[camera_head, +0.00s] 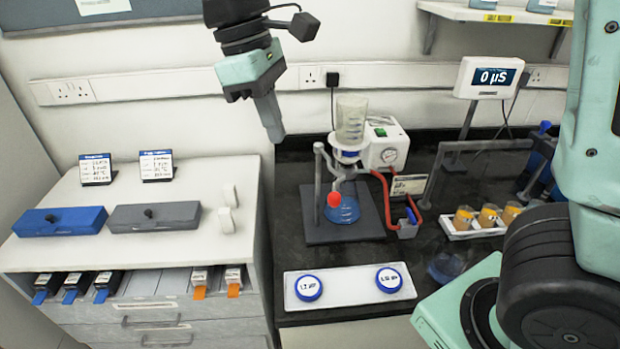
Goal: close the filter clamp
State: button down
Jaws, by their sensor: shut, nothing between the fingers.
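The filter assembly stands on the dark bench, with a clear graduated funnel (350,122) above a flask holding blue liquid (342,210). A grey metal clamp (343,176) shows below the funnel, with a red knob (334,199) in front of the flask. I cannot tell from this view whether the clamp is open or closed. My gripper (272,132) is shut and empty. It hangs in the air to the left of the funnel, pointing down, apart from the assembly.
A stand post (319,170) rises left of the flask. A white pump (385,147) with a red hose (384,190) is behind and right. A white tray (348,294) with two blue-lidded dishes lies in front. Amber beakers (488,215) stand right.

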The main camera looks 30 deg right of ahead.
dwell(0.3)
jog(key=s+d+f+p, duration=0.4)
jog(key=d+f, duration=0.1)
jog(key=f, duration=0.5)
dwell(0.5)
